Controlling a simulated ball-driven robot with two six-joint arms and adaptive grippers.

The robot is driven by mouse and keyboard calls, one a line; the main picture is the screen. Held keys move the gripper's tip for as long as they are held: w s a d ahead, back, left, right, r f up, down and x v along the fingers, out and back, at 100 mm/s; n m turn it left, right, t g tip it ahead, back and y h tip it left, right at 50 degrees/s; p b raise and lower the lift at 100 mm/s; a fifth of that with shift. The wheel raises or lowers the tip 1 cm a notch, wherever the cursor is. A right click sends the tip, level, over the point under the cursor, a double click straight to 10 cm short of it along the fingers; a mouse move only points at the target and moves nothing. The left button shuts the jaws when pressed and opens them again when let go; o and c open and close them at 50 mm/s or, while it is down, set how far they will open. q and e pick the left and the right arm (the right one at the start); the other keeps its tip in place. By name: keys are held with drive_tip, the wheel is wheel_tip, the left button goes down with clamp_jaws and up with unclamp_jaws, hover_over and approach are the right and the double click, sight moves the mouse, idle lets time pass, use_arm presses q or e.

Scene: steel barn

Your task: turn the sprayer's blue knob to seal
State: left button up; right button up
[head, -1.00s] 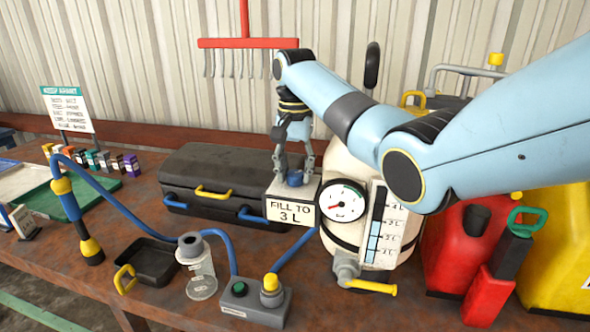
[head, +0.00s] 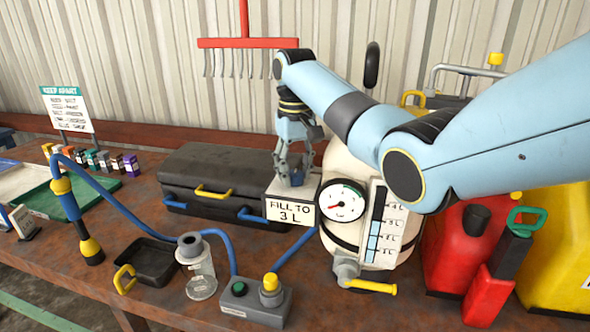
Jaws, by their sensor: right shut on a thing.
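The sprayer is a cream tank (head: 352,165) with a round gauge (head: 343,200), a level scale (head: 385,226) and a yellow-handled tap (head: 372,286). Beside it stands a grey box (head: 277,188) with a "FILL TO 3 L" label (head: 291,212). The small blue knob (head: 297,180) sits on top of this box. My right gripper (head: 293,178) points down from above and is shut on the blue knob, with its fingers hiding part of it. My left gripper is not in view.
A black case (head: 215,168) lies left of the box. In front are a button box (head: 255,303), a clear cup (head: 200,275), a black tray (head: 153,262) and a blue hose (head: 130,203). Red (head: 455,235) and yellow cans (head: 562,250) stand right.

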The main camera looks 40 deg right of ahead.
sight(295, 173)
drive_tip(key=n, duration=0.5)
drive_tip(key=shift+n, duration=0.3)
idle(0.4)
drive_tip(key=o, duration=1.2)
drive_tip(key=shift+c, duration=0.2)
wheel_tip(295, 173, up, 8)
drive_tip(key=shift+f, duration=0.2)
